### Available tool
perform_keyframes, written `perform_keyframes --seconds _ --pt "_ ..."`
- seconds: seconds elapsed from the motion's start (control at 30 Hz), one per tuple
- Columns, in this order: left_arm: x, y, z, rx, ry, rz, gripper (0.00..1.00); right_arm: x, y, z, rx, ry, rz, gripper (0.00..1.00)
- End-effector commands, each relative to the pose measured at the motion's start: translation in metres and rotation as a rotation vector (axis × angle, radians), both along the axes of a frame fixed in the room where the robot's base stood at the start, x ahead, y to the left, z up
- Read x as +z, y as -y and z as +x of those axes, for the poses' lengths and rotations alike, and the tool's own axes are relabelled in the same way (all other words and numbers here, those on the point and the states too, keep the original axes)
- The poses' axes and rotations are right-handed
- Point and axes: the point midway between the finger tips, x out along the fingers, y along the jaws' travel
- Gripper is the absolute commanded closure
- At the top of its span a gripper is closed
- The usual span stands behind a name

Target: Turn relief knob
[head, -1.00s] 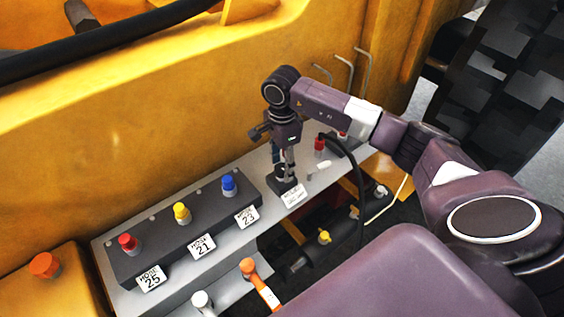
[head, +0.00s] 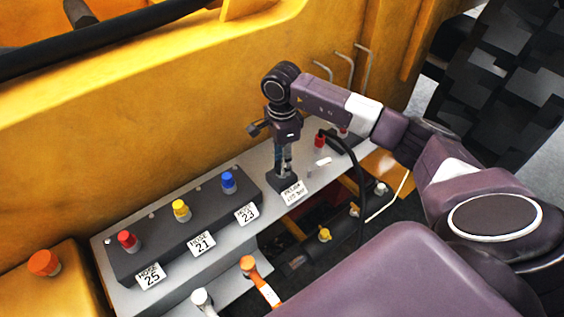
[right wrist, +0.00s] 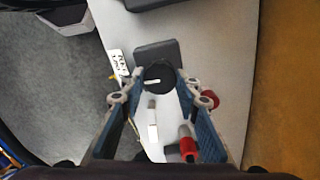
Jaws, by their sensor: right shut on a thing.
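The relief knob (right wrist: 160,88) is round and black with a white pointer line. It stands on a small dark block (right wrist: 160,52) on the grey shelf, with a white label (head: 293,192) at the block's front. My right gripper (head: 284,172) points down over the block, and its fingers hide most of the knob in the head view. In the right wrist view my right gripper (right wrist: 158,77) has one fingertip on each side of the knob, shut on it. My left gripper is in neither view.
A dark block with red (head: 127,240), yellow (head: 180,210) and blue (head: 228,182) capped fittings lies left on the grey shelf (head: 255,160). Red fittings (head: 320,141) and a black hose (head: 361,195) are at right. A yellow wall (head: 130,120) rises behind.

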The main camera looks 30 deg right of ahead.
Motion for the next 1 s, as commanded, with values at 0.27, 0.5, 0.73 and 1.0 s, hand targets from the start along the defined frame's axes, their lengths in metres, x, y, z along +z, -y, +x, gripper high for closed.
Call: perform_keyframes --seconds 0.27,0.5,0.73,1.0 --pt "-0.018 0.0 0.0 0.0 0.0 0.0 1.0 -0.002 0.0 0.0 -0.21 0.002 -0.001 0.95" --pt "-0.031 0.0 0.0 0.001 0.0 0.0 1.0 -0.002 0.0 0.001 -0.439 0.003 0.0 0.95" --pt "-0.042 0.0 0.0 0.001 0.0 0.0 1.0 -0.001 0.0 0.0 -0.656 0.003 -0.001 0.95" --pt "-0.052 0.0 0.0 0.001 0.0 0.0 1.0 -0.001 0.0 0.0 -0.914 0.003 0.001 0.95"
